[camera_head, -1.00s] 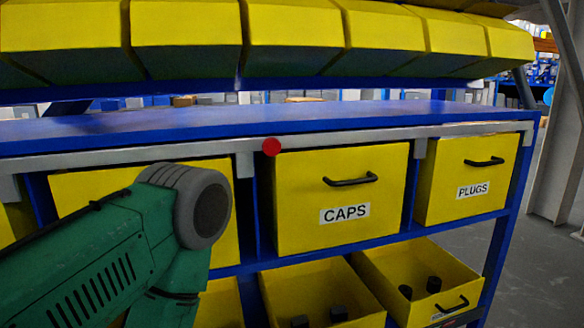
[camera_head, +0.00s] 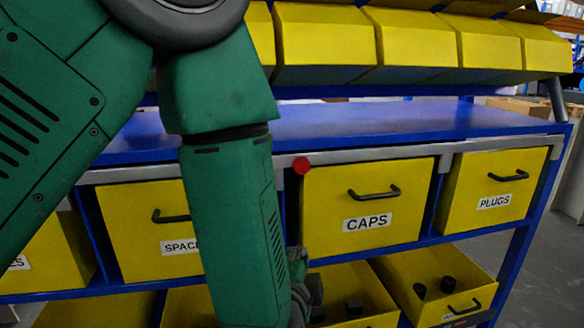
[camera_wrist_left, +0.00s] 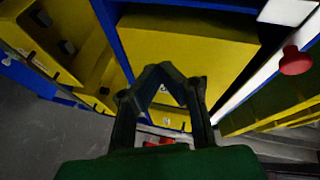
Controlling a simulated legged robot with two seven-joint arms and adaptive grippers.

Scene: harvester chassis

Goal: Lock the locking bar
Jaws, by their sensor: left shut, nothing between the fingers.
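The locking bar (camera_head: 399,153) is a long grey metal strip along the front edge of the blue shelf, with short tabs hanging over the gaps between drawers. Its round red knob (camera_head: 302,165) is at the upper left corner of the CAPS drawer (camera_head: 365,207). In the left wrist view the knob (camera_wrist_left: 295,62) is at the right, on the pale bar (camera_wrist_left: 262,82). My left gripper (camera_wrist_left: 162,68) is shut and empty, its fingertips together in front of a yellow drawer, apart from the knob. In the head view my forearm hides most of this gripper and part of the bar.
The PLUGS drawer (camera_head: 492,188) is right of CAPS, and another closed yellow drawer (camera_head: 147,228) is at the left. Open yellow bins (camera_head: 437,285) with dark parts stick out below. Yellow bins (camera_head: 323,42) overhang the blue shelf top (camera_head: 385,118), which is clear.

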